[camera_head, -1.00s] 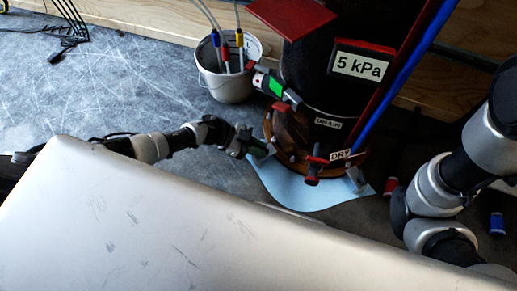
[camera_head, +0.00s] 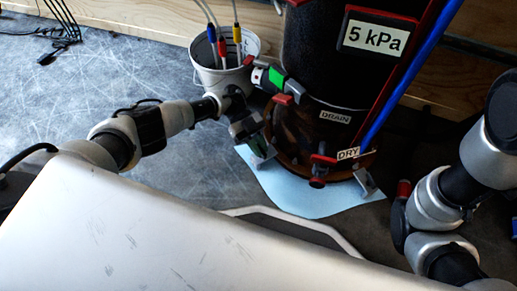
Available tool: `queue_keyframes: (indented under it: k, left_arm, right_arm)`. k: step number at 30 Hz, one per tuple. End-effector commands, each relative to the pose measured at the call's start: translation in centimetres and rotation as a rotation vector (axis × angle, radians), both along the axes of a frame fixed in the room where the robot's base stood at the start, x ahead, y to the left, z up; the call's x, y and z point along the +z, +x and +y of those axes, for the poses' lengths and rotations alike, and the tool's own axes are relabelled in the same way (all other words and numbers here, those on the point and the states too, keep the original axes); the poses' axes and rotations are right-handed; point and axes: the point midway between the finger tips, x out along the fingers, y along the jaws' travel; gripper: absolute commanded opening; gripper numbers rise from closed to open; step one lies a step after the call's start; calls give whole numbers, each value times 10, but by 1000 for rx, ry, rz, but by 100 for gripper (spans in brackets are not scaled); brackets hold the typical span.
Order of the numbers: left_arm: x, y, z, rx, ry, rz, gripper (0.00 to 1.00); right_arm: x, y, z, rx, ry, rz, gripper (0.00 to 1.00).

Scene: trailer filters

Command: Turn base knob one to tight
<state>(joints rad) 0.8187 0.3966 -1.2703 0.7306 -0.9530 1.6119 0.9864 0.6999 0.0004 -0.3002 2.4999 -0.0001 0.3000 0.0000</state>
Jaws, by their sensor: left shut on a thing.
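A dark cylindrical filter housing (camera_head: 312,70) stands on a brown round base (camera_head: 290,155) at the upper middle. Small grey base knobs sit around the base; one (camera_head: 363,182) shows at its right front. My left gripper (camera_head: 262,150) reaches in from the left to the left side of the base. It is shut on what looks like a grey base knob, mostly hidden by the fingers. I cannot read which way that knob is turned. A red-handled valve (camera_head: 318,182) by the DRY label is at the front. My right gripper is out of view; only that arm shows.
A white bucket (camera_head: 207,78) with coloured-tip hoses stands behind my left gripper. A green-marked fitting (camera_head: 275,78) juts from the housing above it. A light blue sheet (camera_head: 295,192) lies under the base. A blue pipe (camera_head: 410,75) runs up the right side.

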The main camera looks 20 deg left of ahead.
Motion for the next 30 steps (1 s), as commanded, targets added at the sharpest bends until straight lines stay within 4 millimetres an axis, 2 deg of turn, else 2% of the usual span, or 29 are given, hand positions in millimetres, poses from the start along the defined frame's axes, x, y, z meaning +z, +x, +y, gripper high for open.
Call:
queue_keyframes:
  k: [19,20,24,30]
  left_arm:
    - [0,-1,-4,-59,-6,1,0]
    - [0,-1,-4,-59,-6,1,16]
    - [0,-1,-3,-56,-4,1,38]
    - [0,-1,-2,-53,-2,1,38]
  right_arm:
    - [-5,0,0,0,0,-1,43]
    - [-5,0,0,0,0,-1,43]
    - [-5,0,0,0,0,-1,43]
    - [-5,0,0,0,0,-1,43]
